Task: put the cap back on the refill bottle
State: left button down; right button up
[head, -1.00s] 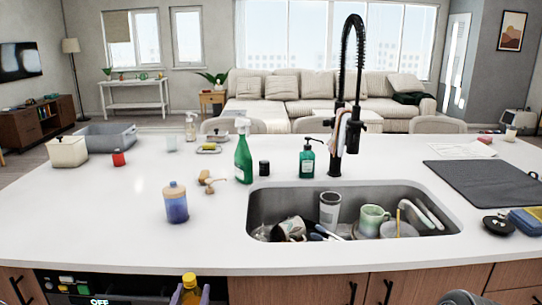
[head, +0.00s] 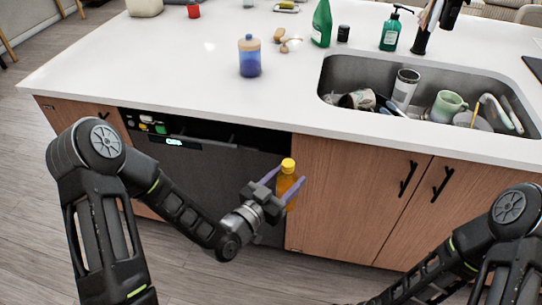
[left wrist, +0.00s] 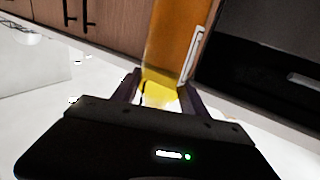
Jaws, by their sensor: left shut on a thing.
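An amber-orange bottle (head: 286,183) with a yellow top (head: 288,165) is between the two purple fingers of my left gripper (head: 284,184). The gripper is shut on it and holds it upright in front of the island, below the counter edge. The bottle's orange body also shows in the left wrist view (left wrist: 176,40), with a bright yellow part (left wrist: 163,95) between the fingers. I cannot tell whether the yellow top is a separate cap. My right arm enters at the lower right, and its gripper is out of the picture.
The white countertop (head: 140,80) carries a blue bottle with a tan lid (head: 249,58), a green spray bottle (head: 321,24), a black cylinder (head: 343,33) and a green pump bottle (head: 390,32). The sink (head: 335,78) holds several dishes. The front left counter is clear.

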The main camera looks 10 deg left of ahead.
pick_arm(q)
jog(key=s+d+f+m+g+h, duration=0.2)
jog(key=s+d+m+h, duration=0.1)
jog(key=d, duration=0.3)
jog(key=shift+s+f+g+h, duration=0.25)
jog(key=shift+s+g+h, duration=0.05)
jog(key=shift+s+h, duration=0.2)
pick_arm(e)
jog(key=shift+c, duration=0.3)
